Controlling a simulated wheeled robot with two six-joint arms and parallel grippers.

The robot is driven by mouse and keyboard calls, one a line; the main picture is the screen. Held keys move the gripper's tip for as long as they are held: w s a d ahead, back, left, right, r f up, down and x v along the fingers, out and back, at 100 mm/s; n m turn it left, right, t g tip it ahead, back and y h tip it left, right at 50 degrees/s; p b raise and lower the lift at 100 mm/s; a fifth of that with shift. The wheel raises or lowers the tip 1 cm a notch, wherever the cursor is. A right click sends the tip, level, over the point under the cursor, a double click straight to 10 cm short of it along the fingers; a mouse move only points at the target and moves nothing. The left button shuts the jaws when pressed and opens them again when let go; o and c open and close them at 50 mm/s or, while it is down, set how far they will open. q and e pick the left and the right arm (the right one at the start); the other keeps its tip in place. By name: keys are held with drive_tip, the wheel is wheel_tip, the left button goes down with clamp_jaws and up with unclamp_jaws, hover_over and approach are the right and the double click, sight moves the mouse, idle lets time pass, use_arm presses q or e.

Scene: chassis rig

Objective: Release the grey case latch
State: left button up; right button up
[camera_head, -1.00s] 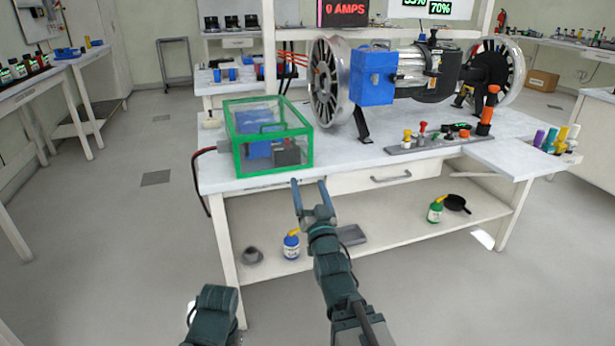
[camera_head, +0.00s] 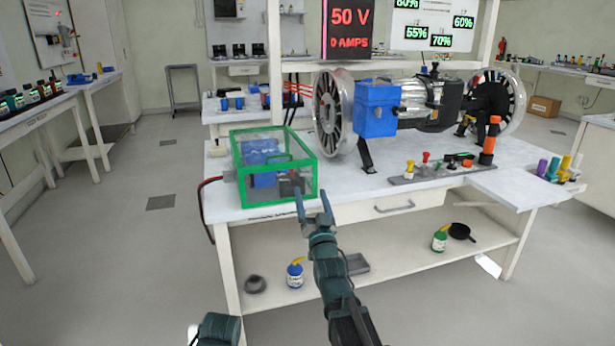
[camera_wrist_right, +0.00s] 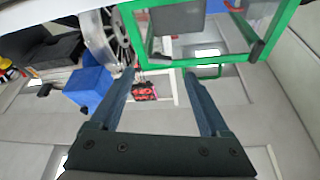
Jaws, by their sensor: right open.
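The case (camera_head: 252,205) is a clear box with a green frame at the front left of the workbench, also at the top of the right wrist view (camera_wrist_right: 137,38). In that view a small dark grey piece, which looks like the latch (camera_wrist_right: 256,50), sits on its green edge. My right gripper (camera_head: 311,192) is open and empty by the case's front right corner. In the right wrist view its blue-grey fingers (camera_wrist_right: 160,72) are apart, with the latch to their upper right, not between them. I cannot make out the latch clearly in the head view. My left gripper is out of view.
Blue and dark parts lie inside the case. A spoked wheel (camera_head: 326,112) and a motor with a blue box (camera_head: 378,108) stand right of it. The bench (camera_head: 345,186) has a drawer (camera_head: 392,207) below its front edge. Floor at left is clear.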

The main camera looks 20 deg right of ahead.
sight(306, 177)
drive_tip(key=p+x, duration=0.1)
drive_tip(key=x, duration=0.5)
drive_tip(key=shift+w+p, duration=0.1)
drive_tip(key=shift+p, duration=0.25)
